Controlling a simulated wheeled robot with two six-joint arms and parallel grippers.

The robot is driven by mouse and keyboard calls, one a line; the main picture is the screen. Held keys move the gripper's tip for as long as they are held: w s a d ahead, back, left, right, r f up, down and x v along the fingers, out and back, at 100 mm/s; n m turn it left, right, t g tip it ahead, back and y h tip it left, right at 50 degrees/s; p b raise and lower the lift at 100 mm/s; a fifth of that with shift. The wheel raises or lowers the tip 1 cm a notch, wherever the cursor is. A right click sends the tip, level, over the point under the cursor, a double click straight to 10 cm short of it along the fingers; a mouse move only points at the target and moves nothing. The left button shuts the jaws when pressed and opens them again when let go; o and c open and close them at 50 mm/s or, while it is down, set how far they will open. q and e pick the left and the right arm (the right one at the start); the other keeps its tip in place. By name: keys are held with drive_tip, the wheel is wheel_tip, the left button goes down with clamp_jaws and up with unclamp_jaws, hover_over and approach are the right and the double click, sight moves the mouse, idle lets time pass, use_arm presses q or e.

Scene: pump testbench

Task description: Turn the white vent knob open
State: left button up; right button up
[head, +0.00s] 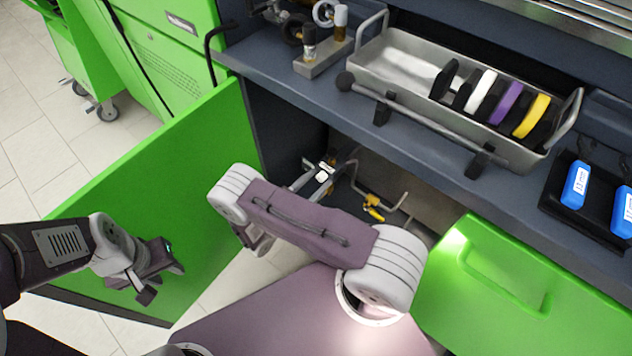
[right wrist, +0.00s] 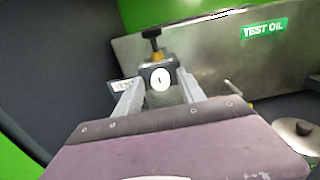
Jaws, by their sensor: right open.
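The white vent knob (right wrist: 160,79) is a round white face with a short dark upright mark, on a dark block beside a partly hidden VENT label (right wrist: 122,86). In the right wrist view it lies between the two fingers of my right gripper (right wrist: 158,90), which is open; I cannot tell whether a finger touches it. In the head view my right gripper (head: 312,177) reaches into the open cabinet, with the white knob (head: 322,176) at its tips. My left gripper (head: 163,280) is open and empty in front of the left green door.
A black handle on a brass stem (right wrist: 153,40) stands just behind the knob. A yellow valve handle (head: 373,208) sits on piping to the right. The bench above holds a metal tray (head: 400,55).

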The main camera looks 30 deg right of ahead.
clamp_jaws()
drive_tip(key=shift+m, duration=0.3)
drive_tip(key=m+p, duration=0.1)
drive_tip(key=m, duration=0.2)
drive_tip(key=shift+s+m, duration=0.1)
drive_tip(key=shift+m, duration=0.3)
drive_tip(key=m+p, duration=0.2)
drive_tip(key=m, duration=0.3)
drive_tip(key=m+p, duration=0.2)
drive_tip(key=m, duration=0.5)
drive_tip(key=shift+f+m, duration=0.1)
drive_tip(key=shift+m, duration=0.2)
drive_tip(key=m+p, duration=0.1)
drive_tip(key=m, duration=0.2)
drive_tip(key=shift+f+m+p, duration=0.15)
drive_tip(key=shift+m+p, duration=0.45)
drive_tip(key=shift+m, duration=1.3)
